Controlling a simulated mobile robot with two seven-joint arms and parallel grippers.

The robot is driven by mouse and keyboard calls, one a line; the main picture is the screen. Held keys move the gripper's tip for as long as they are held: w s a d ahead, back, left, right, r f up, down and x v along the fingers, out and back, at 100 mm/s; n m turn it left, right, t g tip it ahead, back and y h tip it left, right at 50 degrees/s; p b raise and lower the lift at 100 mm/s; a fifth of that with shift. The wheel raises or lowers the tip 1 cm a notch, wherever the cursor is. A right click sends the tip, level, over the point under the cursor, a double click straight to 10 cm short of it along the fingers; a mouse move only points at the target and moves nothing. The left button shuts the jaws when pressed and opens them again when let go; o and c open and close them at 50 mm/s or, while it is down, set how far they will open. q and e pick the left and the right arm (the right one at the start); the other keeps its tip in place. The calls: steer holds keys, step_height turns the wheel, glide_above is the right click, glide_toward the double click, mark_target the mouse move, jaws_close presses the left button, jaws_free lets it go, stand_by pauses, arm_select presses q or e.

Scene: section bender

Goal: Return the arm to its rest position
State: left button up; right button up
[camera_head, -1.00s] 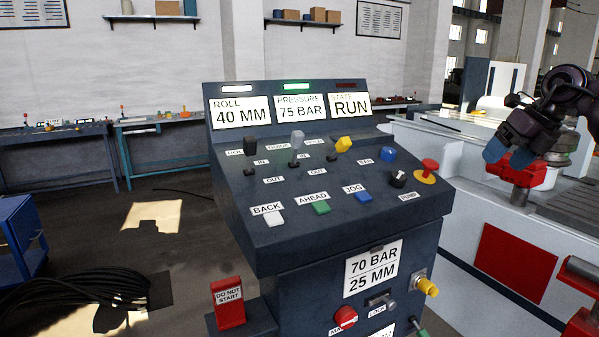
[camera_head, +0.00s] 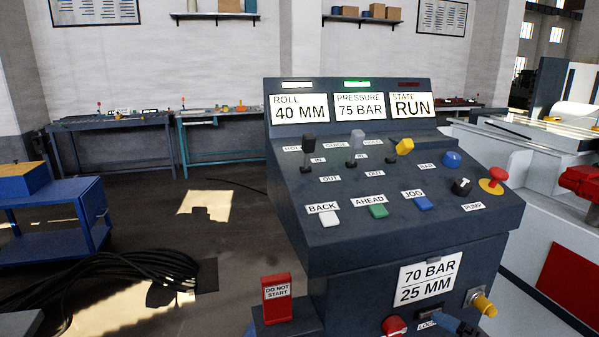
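The control console (camera_head: 330,235) stands in the middle, its sloped panel facing me. Its displays read ROLL 40 MM, PRESSURE 75 BAR and STATE RUN, and a green lamp (camera_head: 356,84) is lit above them. My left gripper is not in view.
The panel carries levers, push buttons and a red mushroom button (camera_head: 493,181). A red DO NOT START tag block (camera_head: 276,298) stands at lower left. A blue cart (camera_head: 50,225) and black cables (camera_head: 125,275) lie left. White machinery with a red part (camera_head: 580,183) stands right.

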steer(key=s+f+m+g+h, duration=0.1)
steer(key=s+f+m+h, duration=0.5)
steer(key=s+f+m, duration=0.3)
steer(key=s+f+m+h, duration=0.7)
steer(key=s+f+m, duration=0.3)
steer(key=s+m, duration=0.3)
steer(key=shift+s+d+g, duration=0.4)
steer(key=shift+s+d, duration=0.05)
steer(key=shift+s, duration=0.2)
steer(key=shift+r, duration=0.15)
